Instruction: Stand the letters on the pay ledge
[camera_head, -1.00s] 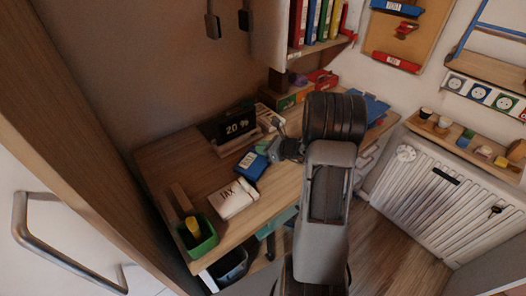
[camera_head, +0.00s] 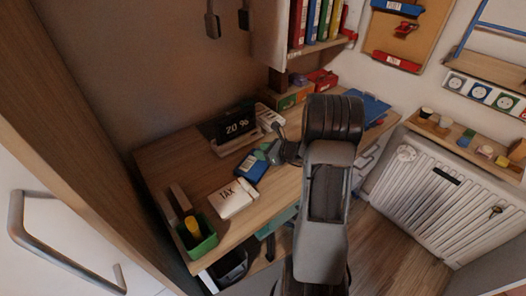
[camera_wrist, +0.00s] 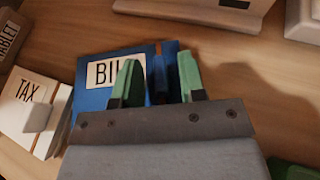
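The blue letter marked "BIL…" (camera_wrist: 93,98) lies on the wooden desk, the rest of its word hidden behind a finger; it also shows in the head view (camera_head: 249,171). My gripper (camera_wrist: 158,82) is over it, its green fingers apart on either side of an upright blue tab (camera_wrist: 158,70). Gaps seem to show beside the tab; contact is unclear. The white letter marked "TAX" (camera_head: 232,199) lies to the left, with a pale block on it, also in the wrist view (camera_wrist: 38,115). A wooden ledge (camera_head: 233,146), possibly the pay ledge, stands behind the letters.
A black "20 %" display (camera_head: 237,124) stands at the ledge. A green bin (camera_head: 197,238) holding a yellow item sits at the desk's front left corner. A box marked "TABLET" (camera_wrist: 10,35) is at the wrist view's left edge.

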